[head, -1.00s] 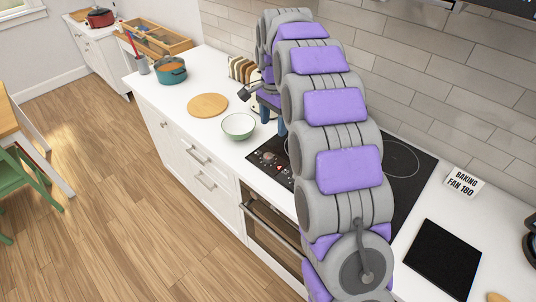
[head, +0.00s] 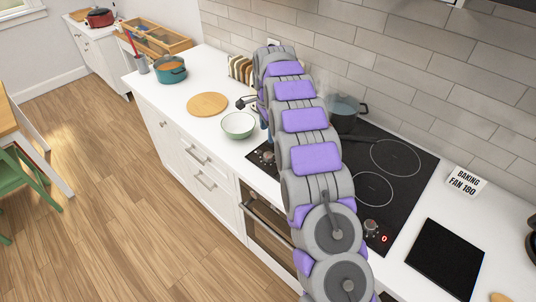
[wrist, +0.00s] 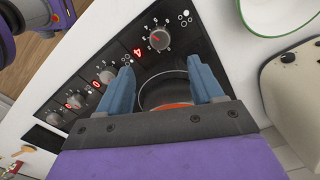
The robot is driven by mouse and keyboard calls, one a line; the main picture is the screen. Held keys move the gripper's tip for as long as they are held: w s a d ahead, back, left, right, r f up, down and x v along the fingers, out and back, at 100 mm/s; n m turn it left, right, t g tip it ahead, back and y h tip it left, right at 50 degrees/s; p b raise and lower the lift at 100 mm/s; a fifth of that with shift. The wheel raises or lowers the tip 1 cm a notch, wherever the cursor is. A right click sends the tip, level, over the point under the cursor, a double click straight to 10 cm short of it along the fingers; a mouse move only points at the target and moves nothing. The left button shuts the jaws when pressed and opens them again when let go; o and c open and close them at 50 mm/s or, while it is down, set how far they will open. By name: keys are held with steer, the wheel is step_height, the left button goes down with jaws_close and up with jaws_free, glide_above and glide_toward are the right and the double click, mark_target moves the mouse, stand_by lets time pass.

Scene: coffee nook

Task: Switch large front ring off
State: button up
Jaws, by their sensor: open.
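In the wrist view my gripper (wrist: 160,63) is open and empty, with two blue fingers apart above the hob. A control knob (wrist: 158,38) lies just beyond the fingertips, beside a lit red 4. Several other knobs, such as one (wrist: 106,77) and another (wrist: 75,101), run along the panel to the lower left; the red digits beside these look like 0. Between the fingers a round dark ring (wrist: 150,88) shows an orange-red area, partly hidden by my gripper.
A sign (head: 462,180) reading BAKING FAN 180 stands on the right. Wooden floor lies open at left.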

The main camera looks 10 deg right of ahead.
mark_target(268, 154)
step_height(268, 154, down, 12)
steer(key=shift+r+b, duration=0.1)
steer(key=shift+b, duration=0.8)
steer(key=shift+c, duration=0.2)
steer(key=c, duration=1)
